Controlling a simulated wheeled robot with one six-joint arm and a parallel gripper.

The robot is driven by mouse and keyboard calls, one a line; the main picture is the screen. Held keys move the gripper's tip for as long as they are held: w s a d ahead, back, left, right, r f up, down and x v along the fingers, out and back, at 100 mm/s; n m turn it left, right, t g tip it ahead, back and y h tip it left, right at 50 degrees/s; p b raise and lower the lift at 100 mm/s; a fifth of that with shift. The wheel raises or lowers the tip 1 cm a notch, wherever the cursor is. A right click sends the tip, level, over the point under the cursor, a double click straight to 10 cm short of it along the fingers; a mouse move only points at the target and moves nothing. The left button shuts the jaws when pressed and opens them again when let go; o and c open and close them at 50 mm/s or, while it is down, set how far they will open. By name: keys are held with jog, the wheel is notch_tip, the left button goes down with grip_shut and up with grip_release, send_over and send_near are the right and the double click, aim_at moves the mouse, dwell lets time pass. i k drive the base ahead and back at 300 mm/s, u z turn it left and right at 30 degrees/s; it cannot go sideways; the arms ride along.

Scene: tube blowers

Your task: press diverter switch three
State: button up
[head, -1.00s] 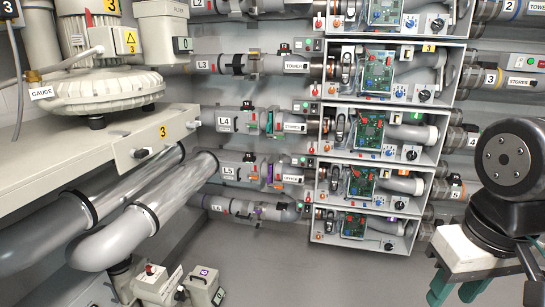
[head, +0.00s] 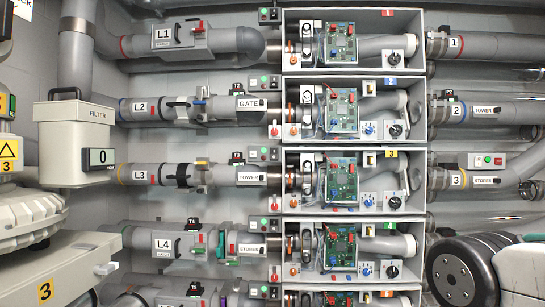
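The third open box from the top (head: 281,178) carries a yellow 3 label (head: 391,154). It holds a green circuit board (head: 342,183), a blue knob (head: 368,201) and a black round knob (head: 395,203) low on its right. A small pale switch-like part (head: 369,159) sits left of the label. A red and green button pair (head: 263,154) is on the wall left of this box. I cannot read which control is the diverter switch. My arm shows at the bottom right, but my gripper's fingers are outside the picture.
Similar boxes labelled 1 (head: 388,13), 2 (head: 390,82) and 4 (head: 389,225) are stacked above and below. Grey pipes run to both sides. A filter canister (head: 76,140) and machinery fill the left. Another red and green button pair (head: 488,160) is right of box three.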

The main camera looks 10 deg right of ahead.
aim_at(274, 152)
jog(key=k, duration=0.55)
jog(key=u, duration=0.9)
jog(key=i, duration=1.55)
jog(key=z, duration=0.55)
jog(key=i, duration=0.5)
jog(key=z, duration=0.3)
